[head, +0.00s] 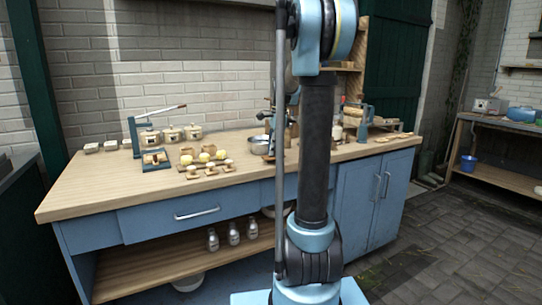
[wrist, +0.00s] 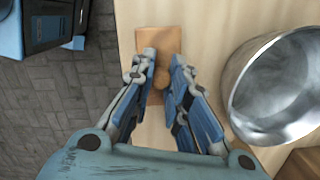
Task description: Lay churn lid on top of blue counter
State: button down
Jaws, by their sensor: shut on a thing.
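The churn lid (wrist: 158,38) looks like a brown wooden piece with a round knob in the wrist view. My gripper (wrist: 163,62) is shut on it, with one finger on each side of the knob. Pale wood shows beneath the lid, but I cannot tell whether it touches that surface. The blue counter (head: 90,194) has a pale wooden top and blue fronts in the head view. My arm covers its middle there, and I cannot make out the gripper or lid clearly.
A shiny metal bowl (wrist: 280,85) stands close to the right of my gripper. A lever press (head: 150,150), small jars and yellow pieces occupy the counter's back and middle. The counter's front left top is clear. A second table (head: 500,125) stands far right.

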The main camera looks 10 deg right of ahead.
jog(key=shift+f, duration=0.95)
jog(key=c, duration=1.6)
grip_release()
jog(key=shift+o, duration=0.2)
notch_tip(320, 180, up, 12)
jog(key=d, duration=0.1)
jog(key=shift+d, duration=0.2)
